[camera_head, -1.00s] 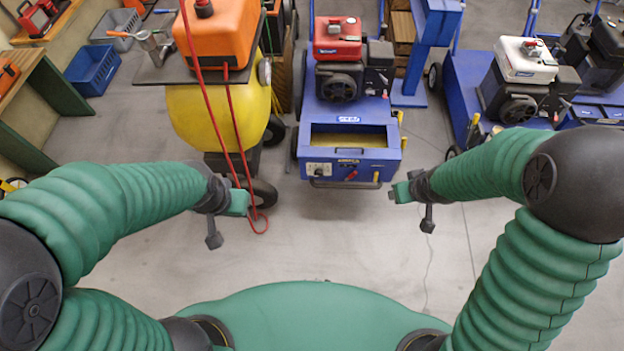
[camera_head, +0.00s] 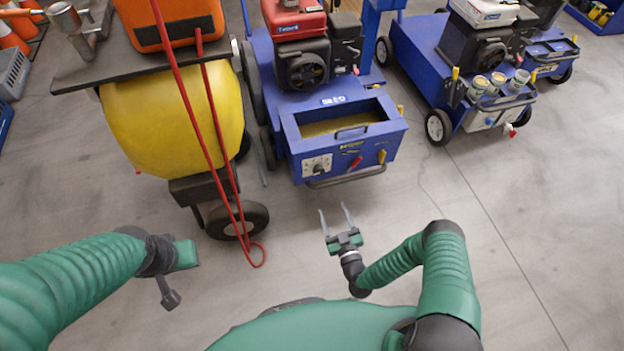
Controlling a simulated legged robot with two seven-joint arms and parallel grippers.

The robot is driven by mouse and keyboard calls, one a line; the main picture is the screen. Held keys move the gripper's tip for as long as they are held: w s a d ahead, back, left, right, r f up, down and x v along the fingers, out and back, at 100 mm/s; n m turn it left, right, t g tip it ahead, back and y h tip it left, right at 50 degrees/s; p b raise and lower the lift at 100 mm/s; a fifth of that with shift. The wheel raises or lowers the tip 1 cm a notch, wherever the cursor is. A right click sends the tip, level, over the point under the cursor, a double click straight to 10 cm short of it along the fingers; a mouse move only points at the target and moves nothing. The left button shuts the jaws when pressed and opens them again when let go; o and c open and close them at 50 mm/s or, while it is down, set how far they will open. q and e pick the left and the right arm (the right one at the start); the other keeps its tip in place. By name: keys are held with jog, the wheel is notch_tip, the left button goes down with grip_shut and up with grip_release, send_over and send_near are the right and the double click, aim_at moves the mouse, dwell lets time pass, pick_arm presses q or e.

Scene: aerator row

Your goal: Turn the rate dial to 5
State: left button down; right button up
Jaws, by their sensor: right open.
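The rate dial (camera_head: 317,166) is a small dark knob on a pale plate, at the left of the front panel of the middle blue aerator (camera_head: 345,128). Its setting is too small to read. My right gripper (camera_head: 334,208) is open and empty. Its two thin fingers point up the picture toward that front panel, a little below the dial in the view and apart from it. My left gripper (camera_head: 184,256) is at the lower left, over the floor, well away from the dial. Its fingers cannot be made out.
A red lever (camera_head: 354,163) and a yellow one (camera_head: 382,156) are right of the dial, above a dark front bar (camera_head: 346,177). A yellow tank machine (camera_head: 178,122) with a hanging red hose (camera_head: 243,235) stands left. Another blue aerator (camera_head: 425,62) stands right. Floor in front is clear.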

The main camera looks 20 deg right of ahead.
jog(key=b, duration=0.2)
send_near(319, 172)
jog(key=w+b, duration=0.2)
jog(key=w, duration=0.2)
jog(key=w+b, duration=0.2)
jog(key=w, duration=0.2)
jog(key=shift+a+f, duration=0.1)
jog(key=shift+f, duration=0.15)
jog(key=shift+w, duration=0.3)
pick_arm(q)
notch_tip(319, 172, down, 6)
jog(key=d, duration=0.1)
jog(key=shift+d, duration=0.3)
pick_arm(e)
jog(key=shift+r, duration=0.1)
pick_arm(q)
jog(key=shift+a, duration=0.15)
pick_arm(e)
jog(key=shift+c, duration=1.3)
grip_shut()
pick_arm(q)
jog(key=shift+f, duration=0.1)
